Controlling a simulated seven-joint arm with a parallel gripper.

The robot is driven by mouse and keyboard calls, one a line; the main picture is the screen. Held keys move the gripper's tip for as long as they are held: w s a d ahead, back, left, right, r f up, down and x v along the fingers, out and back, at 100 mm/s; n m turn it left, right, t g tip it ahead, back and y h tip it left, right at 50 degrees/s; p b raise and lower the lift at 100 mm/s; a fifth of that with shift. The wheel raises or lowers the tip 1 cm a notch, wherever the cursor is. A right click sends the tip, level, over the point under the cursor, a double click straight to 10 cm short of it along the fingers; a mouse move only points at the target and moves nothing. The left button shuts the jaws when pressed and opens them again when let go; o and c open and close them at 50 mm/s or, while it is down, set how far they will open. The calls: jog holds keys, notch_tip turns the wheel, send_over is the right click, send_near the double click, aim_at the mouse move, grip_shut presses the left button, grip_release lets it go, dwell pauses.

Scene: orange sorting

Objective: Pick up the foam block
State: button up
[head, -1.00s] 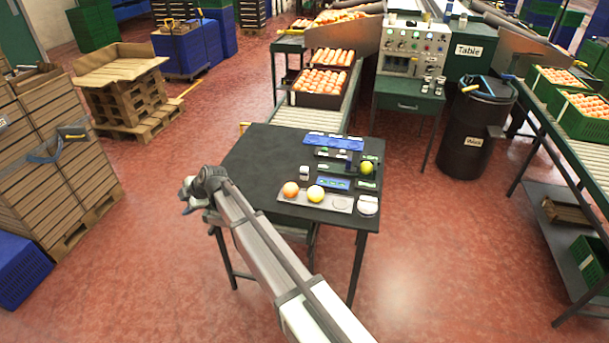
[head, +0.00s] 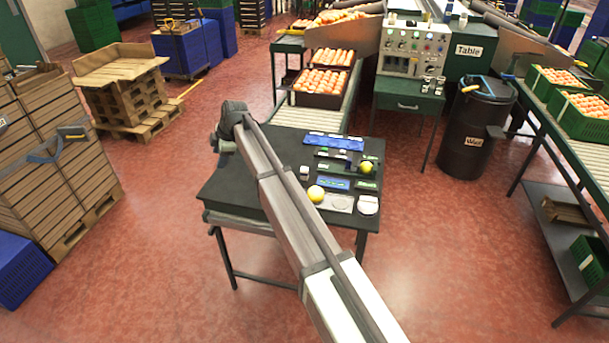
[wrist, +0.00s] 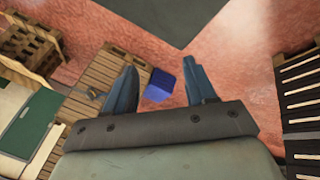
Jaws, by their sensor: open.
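A small whitish block (head: 304,173) stands on the dark table (head: 228,188), left of the blue pieces; it may be the foam block, but it is too small to be sure. My gripper (wrist: 160,67) is open and empty, with both fingers apart in the wrist view. In the head view my gripper is at the far end of my arm, over or beside the table's left edge, well left of the block. The wrist view shows no block; a dark table corner (wrist: 165,12) is at its top.
A blue tray (head: 333,142), a yellow-green fruit (head: 366,167), a blue piece (head: 333,184), a yellow fruit (head: 316,193) on a pale plate (head: 341,203) and a round white dish (head: 368,205) share the table's right side. My arm crosses the table's middle.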

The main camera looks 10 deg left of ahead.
jog(key=w+d+m+h, duration=0.25)
jog(key=w+d, duration=0.45)
jog(key=d, duration=0.4)
jog(key=m+g+h, duration=0.1)
jog(key=m+h, duration=0.2)
jog(key=m, duration=0.2)
send_over(304, 168)
notch_tip(304, 168, down, 13)
jog(key=shift+d+f, duration=0.1)
jog(key=shift+c, duration=0.4)
grip_shut()
notch_tip(304, 168, up, 10)
jog(key=shift+r, duration=0.1)
